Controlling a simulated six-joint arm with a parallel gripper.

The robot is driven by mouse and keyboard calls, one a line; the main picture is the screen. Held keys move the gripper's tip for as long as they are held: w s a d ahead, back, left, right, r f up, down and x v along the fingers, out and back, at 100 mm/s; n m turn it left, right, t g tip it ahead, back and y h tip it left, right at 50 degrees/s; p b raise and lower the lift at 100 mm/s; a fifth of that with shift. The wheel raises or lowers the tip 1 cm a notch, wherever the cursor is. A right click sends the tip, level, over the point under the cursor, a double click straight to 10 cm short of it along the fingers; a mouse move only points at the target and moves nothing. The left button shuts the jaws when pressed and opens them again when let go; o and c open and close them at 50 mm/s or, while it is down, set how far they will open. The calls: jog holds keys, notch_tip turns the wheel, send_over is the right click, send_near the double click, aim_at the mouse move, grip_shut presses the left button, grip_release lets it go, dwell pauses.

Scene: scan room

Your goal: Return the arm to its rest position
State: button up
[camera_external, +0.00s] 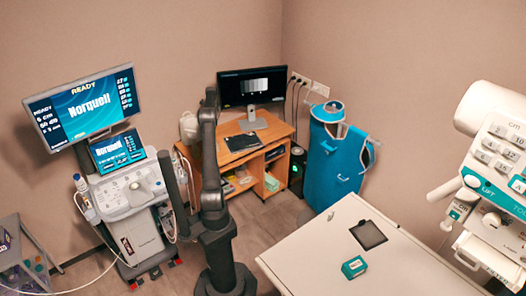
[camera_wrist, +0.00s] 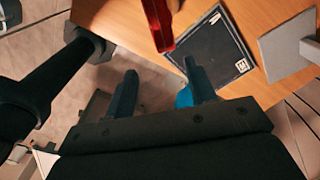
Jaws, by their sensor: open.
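My black arm (camera_external: 210,150) stands folded upright on its dark pedestal in the middle of the external view. I cannot make out the fingers there. In the wrist view my gripper (camera_wrist: 162,82) shows two dark blue fingers, spread apart. No object shows held between them. The fingers point toward the wooden desk and the floor beside it. A red item (camera_wrist: 157,25) shows at the top of the wrist view, beyond the fingers; I cannot tell what it is.
The wooden desk (camera_external: 265,142) behind the arm bears a black pad (camera_external: 242,141) and a monitor (camera_external: 252,86). An ultrasound cart (camera_external: 128,190) stands left. The pale table (camera_external: 330,250) at right front holds a teal box (camera_external: 354,267) and dark plate (camera_external: 368,235). A white machine (camera_external: 495,170) is far right.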

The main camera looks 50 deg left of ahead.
jog(key=w+d+r+m, duration=0.2)
jog(key=w+d+r, duration=0.1)
jog(key=w+d, duration=0.65)
jog(key=w+d+r+m, duration=0.25)
jog(key=w+d, duration=0.45)
jog(key=d, duration=0.6)
jog(key=w+d+r+m, duration=0.1)
jog(key=w+d+m, duration=0.1)
jog(key=d, duration=0.9)
jog(key=w+d+r+m, duration=0.2)
jog(key=w+d, duration=0.3)
jog(key=d, duration=0.7)
jog(key=shift+o, duration=0.4)
jog(key=shift+w, duration=0.1)
